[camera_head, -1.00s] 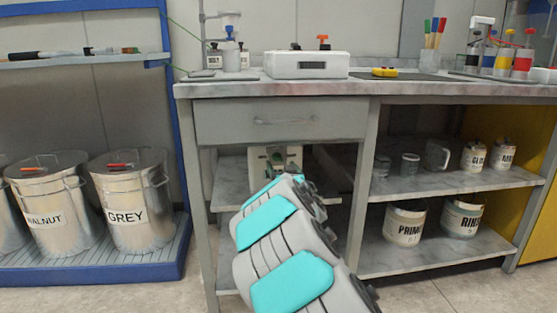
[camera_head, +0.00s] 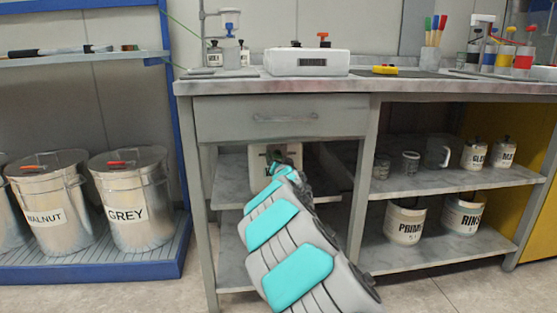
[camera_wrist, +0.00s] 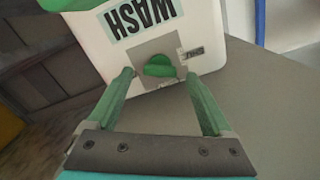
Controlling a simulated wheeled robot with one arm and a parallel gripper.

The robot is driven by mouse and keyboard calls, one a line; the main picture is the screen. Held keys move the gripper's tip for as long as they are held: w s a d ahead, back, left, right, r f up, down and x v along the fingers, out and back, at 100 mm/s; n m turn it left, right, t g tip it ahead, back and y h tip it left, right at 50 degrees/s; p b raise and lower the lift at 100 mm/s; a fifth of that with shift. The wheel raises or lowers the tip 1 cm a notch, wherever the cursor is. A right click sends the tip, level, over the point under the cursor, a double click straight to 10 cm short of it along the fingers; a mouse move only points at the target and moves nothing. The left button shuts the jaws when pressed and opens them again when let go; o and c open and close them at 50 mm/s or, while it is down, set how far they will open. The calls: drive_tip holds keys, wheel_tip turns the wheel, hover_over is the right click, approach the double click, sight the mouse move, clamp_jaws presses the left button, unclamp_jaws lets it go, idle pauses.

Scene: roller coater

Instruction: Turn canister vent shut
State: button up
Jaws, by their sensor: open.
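A white canister (camera_head: 292,154) stands on the shelf below the drawer; my arm partly covers it in the head view. The wrist view shows the canister (camera_wrist: 200,25) upside down, with a WASH label. Its green vent knob (camera_wrist: 158,66) sits on a grey square plate beside a small tag, whose word I cannot read surely. My gripper (camera_wrist: 158,79) is open, its two green fingers on either side of the knob and apart from it. The knob appears just beyond the line between the fingertips. In the head view the fingers are too small to make out.
The drawer (camera_head: 281,118) and worktop (camera_head: 420,88) lie above the shelf. A table leg (camera_head: 193,195) stands to the left and a post (camera_head: 360,190) to the right. Jars and a jug (camera_head: 437,154) stand on the right shelf. The grey shelf surface (camera_wrist: 265,95) beside the canister is bare.

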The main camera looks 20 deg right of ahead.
drive_tip(key=shift+w+d, duration=0.2)
drive_tip(key=shift+w, duration=0.5)
clamp_jaws()
idle(0.4)
